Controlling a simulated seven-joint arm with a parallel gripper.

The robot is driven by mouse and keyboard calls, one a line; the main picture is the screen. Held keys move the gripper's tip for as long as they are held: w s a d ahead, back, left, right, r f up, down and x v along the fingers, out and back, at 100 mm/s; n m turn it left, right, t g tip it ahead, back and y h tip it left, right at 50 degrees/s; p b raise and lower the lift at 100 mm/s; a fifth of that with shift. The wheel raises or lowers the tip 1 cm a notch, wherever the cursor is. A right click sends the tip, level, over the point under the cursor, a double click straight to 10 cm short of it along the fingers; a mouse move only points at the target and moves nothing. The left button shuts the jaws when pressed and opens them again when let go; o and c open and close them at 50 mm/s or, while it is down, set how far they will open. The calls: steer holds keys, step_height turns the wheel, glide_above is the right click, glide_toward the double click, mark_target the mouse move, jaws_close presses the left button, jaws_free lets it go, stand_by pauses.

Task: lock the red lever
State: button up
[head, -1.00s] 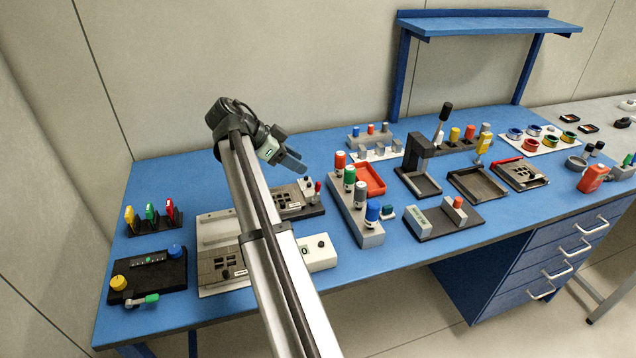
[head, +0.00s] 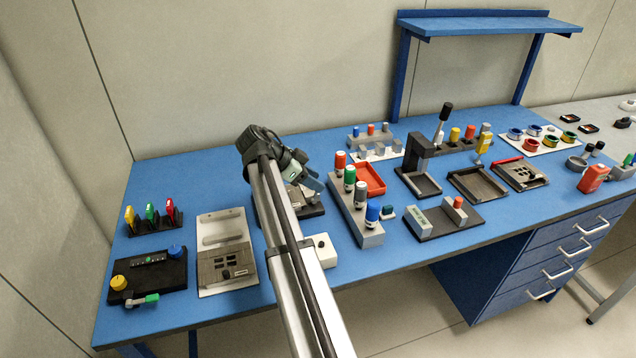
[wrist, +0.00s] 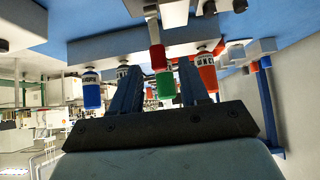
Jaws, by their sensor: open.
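The red lever (wrist: 157,57) is a small red grip on a pale metal stem. In the wrist view it stands between the two blue fingers of my gripper (wrist: 158,66), with a visible gap to each finger. In the head view my gripper (head: 313,184) is over the dark-based fixture (head: 314,211), and it hides the lever there. The gripper is open and holds nothing. I cannot tell how far the lever is in depth from the fingertips.
A grey rack of capped bottles (head: 368,232) stands just right of the fixture, beside a red tray (head: 370,179). A white box (head: 325,252) lies in front. A grey plate fixture (head: 227,270) and a black control panel (head: 150,277) are at left.

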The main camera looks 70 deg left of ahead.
steer(key=shift+x, duration=1.15)
jaws_close()
